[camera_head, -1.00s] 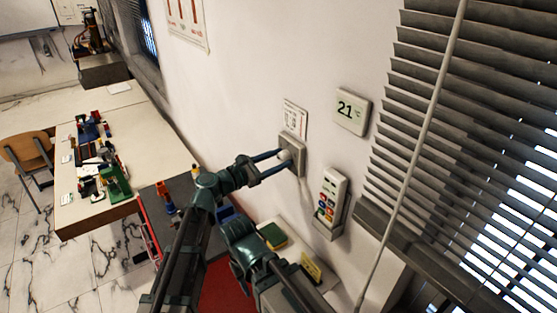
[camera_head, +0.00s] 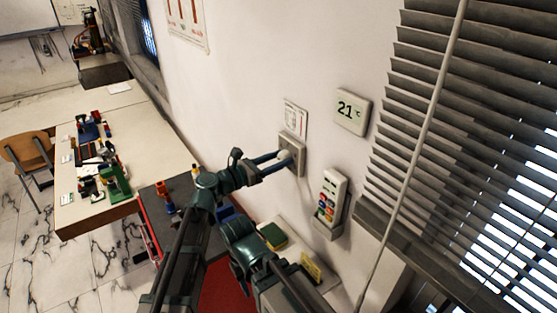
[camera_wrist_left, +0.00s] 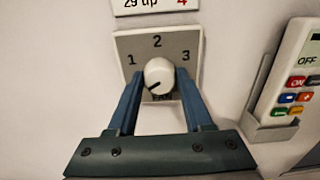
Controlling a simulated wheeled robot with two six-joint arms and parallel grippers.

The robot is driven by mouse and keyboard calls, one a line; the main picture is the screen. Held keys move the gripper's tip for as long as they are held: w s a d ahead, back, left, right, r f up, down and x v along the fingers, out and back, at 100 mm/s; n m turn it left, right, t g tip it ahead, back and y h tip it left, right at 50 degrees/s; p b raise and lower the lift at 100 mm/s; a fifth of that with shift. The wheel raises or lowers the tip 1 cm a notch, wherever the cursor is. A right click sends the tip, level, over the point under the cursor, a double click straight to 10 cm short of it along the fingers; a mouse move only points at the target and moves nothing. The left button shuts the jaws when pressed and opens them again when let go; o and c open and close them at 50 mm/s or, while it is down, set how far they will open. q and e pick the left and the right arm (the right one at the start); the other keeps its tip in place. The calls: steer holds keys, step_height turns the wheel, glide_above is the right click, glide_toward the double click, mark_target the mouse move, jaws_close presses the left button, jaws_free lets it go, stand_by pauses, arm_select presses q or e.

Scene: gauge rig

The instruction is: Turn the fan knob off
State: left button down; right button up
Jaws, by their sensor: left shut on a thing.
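The fan knob (camera_wrist_left: 159,76) is a round white dial on a grey wall plate (camera_wrist_left: 130,48) marked 1, 2 and 3, with FAN below. In the left wrist view its dark pointer mark points to the lower left, below the 1. The grey plate also shows in the head view (camera_head: 299,142). My left gripper (camera_wrist_left: 159,80) is shut on the knob, with one blue finger on each side of it. In the head view the left gripper (camera_head: 287,158) reaches the plate from the left.
A remote (camera_head: 328,196) in a wall holder is just right of and below the plate. Blinds (camera_head: 440,130) hang to the right. A desk (camera_head: 95,215) with several toy blocks is at left.

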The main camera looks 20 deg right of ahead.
arm_select(q)
steer(key=shift+s, duration=0.1)
steer(key=shift+c, duration=1.6)
jaws_free()
steer(key=v, duration=1.3)
steer(key=shift+a, duration=0.4)
